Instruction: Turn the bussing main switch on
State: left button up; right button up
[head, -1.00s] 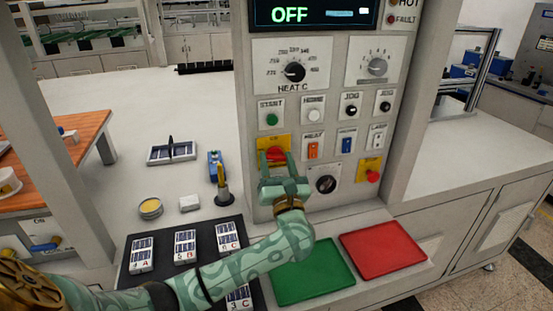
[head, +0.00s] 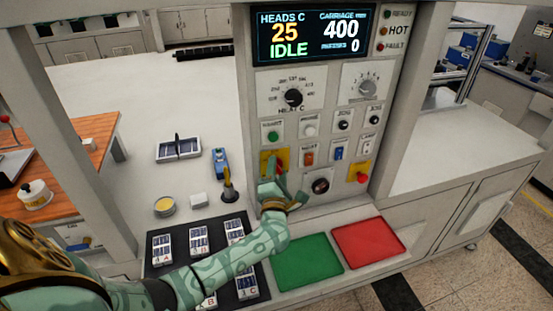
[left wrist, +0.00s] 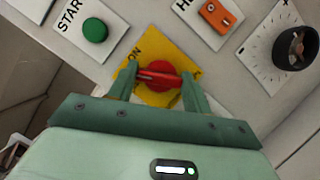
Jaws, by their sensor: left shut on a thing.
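The main switch is a red rotary handle (head: 280,161) on a yellow plate (head: 266,164), low on the left of the control panel. In the left wrist view the red handle (left wrist: 160,80) lies between my two fingertips, on the yellow plate (left wrist: 158,99) with the word ON at its upper left. My left gripper (head: 280,172) is shut on the handle and partly hides it in the head view. The display (head: 312,34) above is lit and reads IDLE, with 25 and 400. My right gripper is not in view.
A green START button (head: 272,135) and an orange rocker (head: 308,154) are close to the switch. A black knob (head: 320,186) and a red button (head: 361,178) sit at its right. Green (head: 306,264) and red (head: 370,243) trays lie below the panel.

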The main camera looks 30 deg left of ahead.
pick_arm(q)
jog(key=m+p, duration=0.1)
jog(key=p, duration=0.1)
jog(key=m+p, duration=0.1)
jog(key=m+h+p, duration=0.1)
jog(key=m+p, duration=0.1)
jog(key=shift+d+r+g+p, duration=0.1)
jog(key=shift+r+g+p, duration=0.15)
jog(key=shift+g+p, duration=0.15)
jog(key=shift+f+m+g+h+p, duration=0.3)
jog(key=shift+m+g+p, duration=0.1)
jog(key=shift+m+p, duration=0.55)
jog(key=o, duration=1)
jog(key=shift+r, duration=0.1)
jog(key=v, duration=1.6)
jog(key=shift+s+d, duration=0.1)
jog(key=shift+d, duration=0.05)
jog(key=shift+f, duration=0.2)
